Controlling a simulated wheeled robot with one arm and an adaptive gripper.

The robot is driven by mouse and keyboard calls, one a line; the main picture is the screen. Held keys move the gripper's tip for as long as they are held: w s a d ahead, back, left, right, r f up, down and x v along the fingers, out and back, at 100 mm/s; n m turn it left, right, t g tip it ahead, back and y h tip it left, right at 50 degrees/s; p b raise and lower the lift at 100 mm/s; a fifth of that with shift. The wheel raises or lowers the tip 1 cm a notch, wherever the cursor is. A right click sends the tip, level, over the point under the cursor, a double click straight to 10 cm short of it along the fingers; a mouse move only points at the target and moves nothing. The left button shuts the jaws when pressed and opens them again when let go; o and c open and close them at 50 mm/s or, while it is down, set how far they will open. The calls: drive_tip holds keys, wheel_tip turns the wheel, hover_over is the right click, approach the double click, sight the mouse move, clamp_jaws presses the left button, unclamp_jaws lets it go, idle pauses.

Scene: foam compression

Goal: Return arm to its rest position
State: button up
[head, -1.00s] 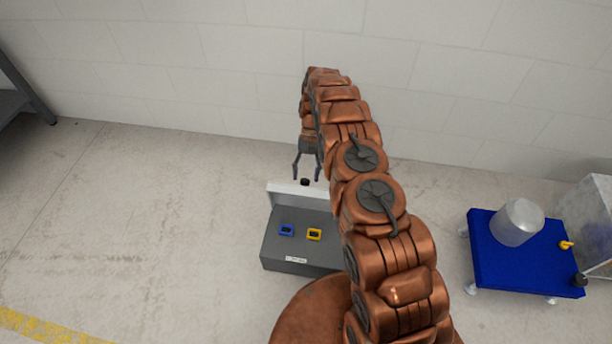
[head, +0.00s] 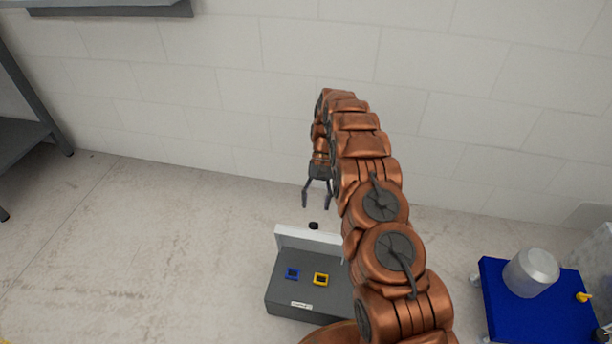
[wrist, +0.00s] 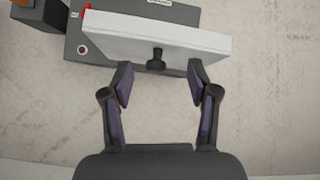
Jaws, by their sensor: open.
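My gripper (head: 317,194) hangs from my raised copper arm in the head view, above and behind a grey box (head: 303,299). It is open and empty. The box carries a white upright plate (head: 300,236) with a black knob (head: 313,226). In the wrist view my gripper (wrist: 160,85) has its fingers spread, with the black knob (wrist: 156,60) showing between and beyond their tips. I see the white plate (wrist: 150,32) from above there; I cannot tell the exact gap between fingers and knob.
Blue (head: 292,274) and yellow (head: 320,279) square frames are on the box top. A blue cart (head: 535,312) with a metal cylinder (head: 531,272) stands at right. A grey shelf (head: 25,140) is at left.

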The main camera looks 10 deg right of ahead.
drive_tip(key=s+a+r+n+t+p, duration=0.1)
drive_tip(key=s+r+p, duration=0.35)
drive_tip(key=r, duration=0.85)
drive_tip(key=s+a+r+h+p, duration=0.1)
drive_tip(key=s+r+p, duration=0.35)
drive_tip(key=r, duration=0.75)
drive_tip(key=s+a+r+n+t+p, duration=0.15)
drive_tip(key=s+r+p, duration=0.35)
drive_tip(key=r, duration=0.8)
drive_tip(key=s+d+r+t+h+p, duration=0.1)
drive_tip(key=s+r+p, duration=0.7)
drive_tip(key=s, duration=0.5)
drive_tip(key=s+d+r+t+h+p, duration=0.1)
drive_tip(key=s+r+p, duration=0.8)
drive_tip(key=s+r, duration=0.3)
drive_tip(key=shift+s, duration=0.55)
drive_tip(key=shift+t, duration=0.25)
drive_tip(key=shift+c, duration=0.3)
